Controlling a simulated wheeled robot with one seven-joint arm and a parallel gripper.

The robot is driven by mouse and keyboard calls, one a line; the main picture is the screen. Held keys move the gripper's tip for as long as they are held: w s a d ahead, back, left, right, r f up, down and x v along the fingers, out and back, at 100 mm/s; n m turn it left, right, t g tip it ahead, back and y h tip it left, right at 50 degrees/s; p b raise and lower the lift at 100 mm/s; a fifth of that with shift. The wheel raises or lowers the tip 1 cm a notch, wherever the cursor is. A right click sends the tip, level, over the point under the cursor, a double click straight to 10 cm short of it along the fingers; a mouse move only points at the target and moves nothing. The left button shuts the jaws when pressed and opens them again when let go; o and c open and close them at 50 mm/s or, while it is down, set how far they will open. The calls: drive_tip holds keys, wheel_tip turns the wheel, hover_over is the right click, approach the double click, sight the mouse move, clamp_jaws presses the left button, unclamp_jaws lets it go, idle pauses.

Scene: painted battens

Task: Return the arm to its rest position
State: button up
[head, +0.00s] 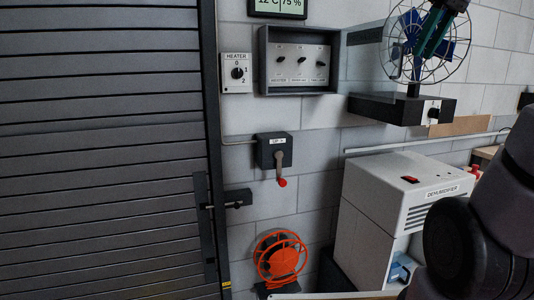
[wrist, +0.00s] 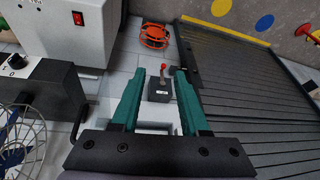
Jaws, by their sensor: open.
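My gripper (wrist: 158,72) is open and empty in the wrist view, its two teal fingers apart. Between and beyond the fingers is a dark wall box (wrist: 159,91) with a red-tipped lever, apart from them. In the head view the teal fingers of my gripper (head: 435,32) show at the top right, in front of the caged fan. The same lever box (head: 275,149) is on the wall there, its lever hanging down to the red knob. My dark arm links fill the lower right of the head view.
A white dehumidifier (head: 385,190) stands below, near my arm. An orange hose reel (head: 280,258), a switch panel (head: 300,60), a heater dial (head: 237,73) and a dark slatted shutter (head: 100,150) lie leftward.

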drive_tip(key=s+a+f+m+t, duration=0.3)
drive_tip(key=s+a+f+m, duration=0.4)
drive_tip(key=f, duration=0.6)
drive_tip(key=shift+s+a+m+t+h, duration=0.3)
drive_tip(key=shift+a+m+t+h, duration=0.1)
drive_tip(key=shift+a+m, duration=1.25)
drive_tip(key=shift+a+f+n, duration=0.1)
drive_tip(key=shift+a+n, duration=0.1)
drive_tip(key=shift+n, duration=0.05)
